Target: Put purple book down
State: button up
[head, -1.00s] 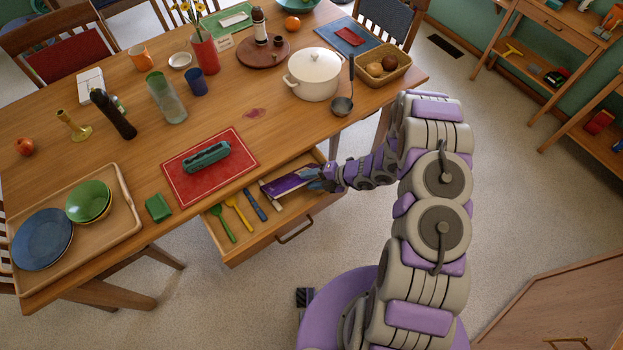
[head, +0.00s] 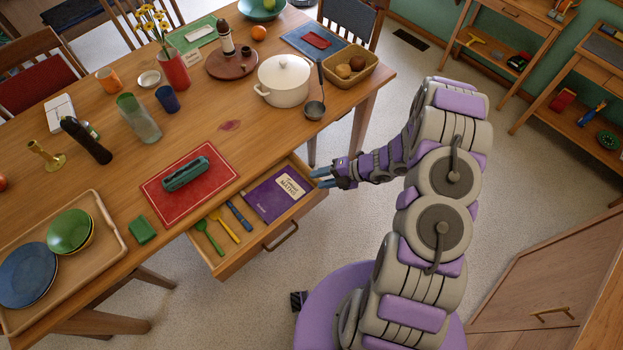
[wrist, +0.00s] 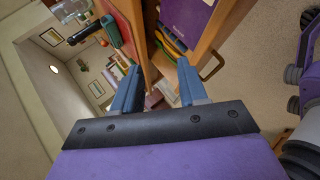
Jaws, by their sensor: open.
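The purple book (head: 275,196) lies flat, cover up with its title showing, in the right part of the open table drawer (head: 232,265). Part of it also shows at the top of the wrist view (wrist: 186,18). My gripper (head: 322,177) is open and empty, just beyond the drawer's right end, apart from the book. In the wrist view, the two blue fingers of my gripper (wrist: 160,86) are spread with nothing between them.
A green spoon (head: 208,237), a yellow fork (head: 225,228) and a blue utensil (head: 239,215) lie in the drawer left of the book. Above it on the table are a red mat (head: 160,205) with a green case, a ladle (head: 315,108) and a white pot (head: 284,82).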

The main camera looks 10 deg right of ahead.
jog(key=s+a+r+n+g+h, duration=0.25)
jog(key=s+r+n, duration=0.35)
jog(key=r+n, duration=0.55)
jog(key=s+a+r+n+g+h, duration=0.1)
jog(key=s+a+r+n+g, duration=0.3)
jog(key=r+n, duration=0.7)
jog(key=s+d+r+n+t+h, duration=0.1)
jog(key=s+d+r+n+h, duration=0.3)
jog(key=s+n, duration=0.5)
jog(key=s+d+r+n+t+h, duration=0.1)
jog(key=s+d+r+n+h, duration=0.3)
jog(key=s+r+n, duration=0.4)
jog(key=s+d+n, duration=0.1)
jog(key=s+n, duration=0.1)
jog(key=s, duration=0.1)
jog(key=shift+s+d+r, duration=0.2)
jog(key=shift+s+d, duration=0.2)
jog(key=shift+f, duration=0.15)
